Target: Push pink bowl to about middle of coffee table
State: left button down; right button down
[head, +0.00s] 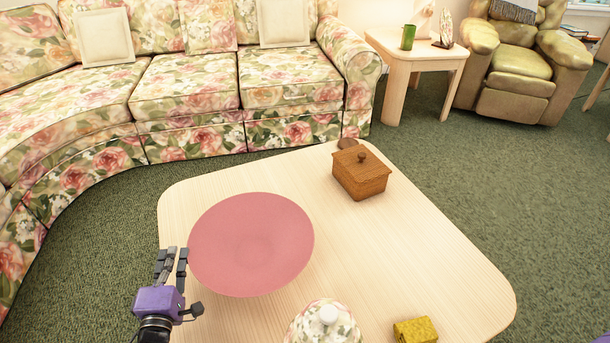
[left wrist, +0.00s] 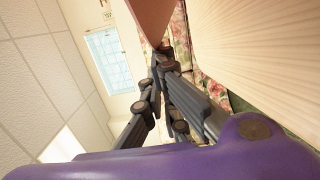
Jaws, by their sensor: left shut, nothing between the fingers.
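The pink bowl (head: 251,243) is wide and shallow and sits upright on the left part of the pale wooden coffee table (head: 420,260). My left gripper (head: 172,253) is purple with dark fingers. It is shut and empty, beside the bowl's left rim in the head view, close to the table's left edge. I cannot tell if it touches the bowl. In the left wrist view the shut fingers (left wrist: 160,55) point toward a pink-brown edge (left wrist: 150,15), likely the bowl's rim.
A wooden lidded box (head: 360,174) stands at the table's far side, with a small brown round thing behind it. A floral lidded jar (head: 323,325) and a yellow block (head: 415,331) are at the near side. The table's middle right is clear. A floral sofa (head: 190,90) stands behind.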

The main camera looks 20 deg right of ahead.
pick_arm(q)
send_over(247, 253)
jog(key=shift+r, duration=0.1)
